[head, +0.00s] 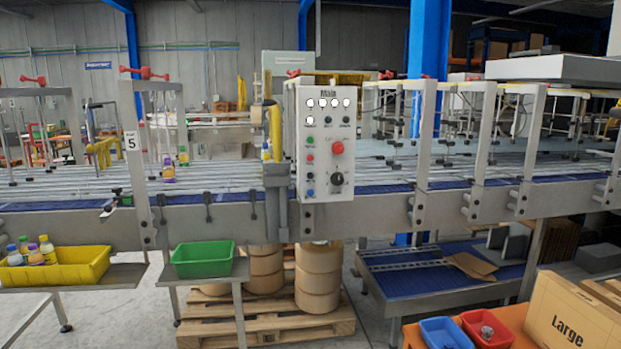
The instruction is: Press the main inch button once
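A light grey control panel (324,215) headed "Main" stands upright in front of the conveyor, near the middle of the head view. Down its left side run a small green button (310,141), a red button (310,158), a black button (310,176) and a blue button (310,193). A large red mushroom button (337,147) and a black rotary knob (336,179) sit to their right. Several white round indicators (322,103) are at the top. The small labels are too small to read, so I cannot tell which is the inch button. My gripper is not in view.
The conveyor (380,215) runs across behind the panel, with metal frames over it. A yellow bin (85,270) with bottles and a green bin (203,260) are at left. A pallet (270,330) with tape rolls lies below. Blue and red bins and a "Large" carton (570,320) are at lower right.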

